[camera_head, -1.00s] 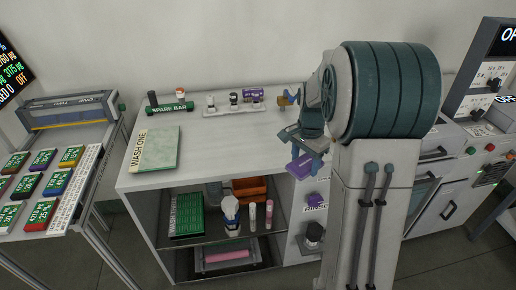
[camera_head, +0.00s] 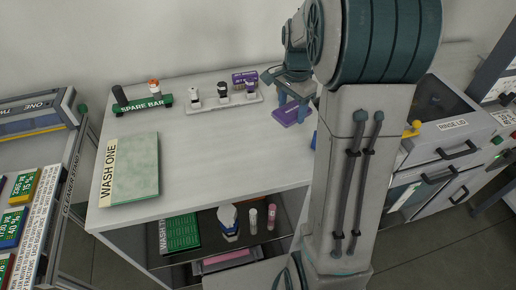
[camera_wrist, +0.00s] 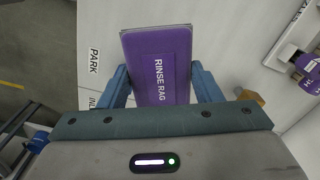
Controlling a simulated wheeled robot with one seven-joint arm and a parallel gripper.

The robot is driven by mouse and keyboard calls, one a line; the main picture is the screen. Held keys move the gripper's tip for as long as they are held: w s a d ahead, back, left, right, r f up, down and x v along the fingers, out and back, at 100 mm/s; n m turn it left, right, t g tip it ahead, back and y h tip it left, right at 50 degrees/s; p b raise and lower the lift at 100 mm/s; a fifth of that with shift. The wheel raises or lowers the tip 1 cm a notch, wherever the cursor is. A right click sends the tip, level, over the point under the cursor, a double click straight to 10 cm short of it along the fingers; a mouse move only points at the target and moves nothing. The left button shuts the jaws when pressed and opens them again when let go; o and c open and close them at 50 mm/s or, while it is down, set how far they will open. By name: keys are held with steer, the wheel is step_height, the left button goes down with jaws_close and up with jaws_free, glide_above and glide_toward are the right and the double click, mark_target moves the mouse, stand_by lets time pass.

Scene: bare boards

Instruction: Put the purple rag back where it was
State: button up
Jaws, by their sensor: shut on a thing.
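The purple rag (camera_wrist: 160,45), a flat pad labelled RINSE RAG, is between the two blue fingers of my gripper (camera_wrist: 161,82) in the wrist view. My gripper is shut on it, with a finger at each side. In the head view the rag (camera_head: 291,112) shows under my gripper (camera_head: 292,100), at the right part of the white counter top (camera_head: 210,140). I cannot tell whether it touches the counter. My arm hides the counter to the right of it. A PARK label (camera_wrist: 94,62) lies left of the rag in the wrist view.
A rack (camera_head: 222,102) with several small bottles stands behind, near a purple box (camera_head: 245,77). The green SPARE BAR (camera_head: 142,105) and the WASH ONE pad (camera_head: 130,170) are at left. The counter's middle is clear. A lidded machine (camera_head: 450,130) stands at right.

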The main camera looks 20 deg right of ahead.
steer(key=p, duration=0.2)
glide_above(262, 164)
step_height(262, 164, down, 7)
steer(key=shift+r, duration=0.15)
steer(key=shift+f, duration=2.05)
steer(key=shift+f, duration=0.2)
steer(key=o, duration=0.9)
steer(key=shift+r, duration=0.1)
